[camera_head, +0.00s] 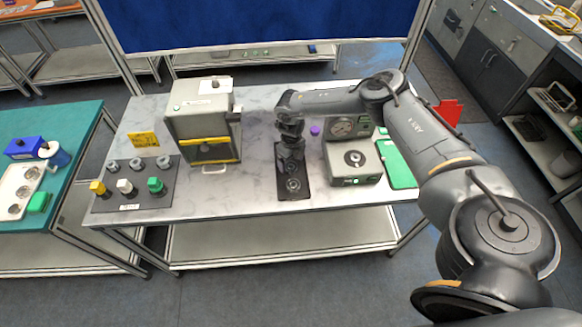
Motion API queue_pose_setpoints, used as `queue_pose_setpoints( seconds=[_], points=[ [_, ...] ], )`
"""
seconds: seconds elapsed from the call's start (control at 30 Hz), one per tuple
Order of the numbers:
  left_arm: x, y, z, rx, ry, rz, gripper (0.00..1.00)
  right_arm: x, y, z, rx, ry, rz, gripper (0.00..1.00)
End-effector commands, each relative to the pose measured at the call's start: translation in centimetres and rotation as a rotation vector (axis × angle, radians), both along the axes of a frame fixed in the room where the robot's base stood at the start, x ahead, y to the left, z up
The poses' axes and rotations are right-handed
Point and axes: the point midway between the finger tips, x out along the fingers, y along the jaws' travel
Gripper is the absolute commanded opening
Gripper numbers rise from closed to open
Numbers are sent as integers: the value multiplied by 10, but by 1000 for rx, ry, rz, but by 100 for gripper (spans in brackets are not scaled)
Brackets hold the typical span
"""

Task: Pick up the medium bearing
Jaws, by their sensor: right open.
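Several grey ring-shaped bearings stand in a row at the back of a dark mat (142,202) on the left of the marble table. The middle ring (136,163) sits between a left ring (112,166) and a right ring (163,162); their sizes are hard to tell apart. My right gripper (291,166) points down above a dark plate (294,196) in the middle of the table, far right of the mat. It is open; its fingers are small and dark against the plate. A round ring shape (293,184) shows on the plate. My left gripper is out of view.
Yellow (97,187), white (124,186) and green (156,185) parts stand at the mat's front. A box-shaped machine (200,122) stands between mat and plate. A grey device (354,162) and a green board (398,165) are right of the plate.

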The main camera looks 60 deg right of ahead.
Motion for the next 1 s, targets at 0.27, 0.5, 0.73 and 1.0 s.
queue_pose_setpoints(
  seconds=[0.27, 0.5, 0.73, 1.0],
  points=[
    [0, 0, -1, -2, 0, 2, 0, 0, 0, -22, 0, 0, -1, 84],
    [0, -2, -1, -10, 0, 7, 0, 0, 0, -22, 0, 0, -1, 79],
    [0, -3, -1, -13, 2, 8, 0, 0, 0, -22, 0, 0, -1, 44],
    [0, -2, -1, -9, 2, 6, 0, 0, 0, -21, 0, -1, -1, 18]
  ],
)
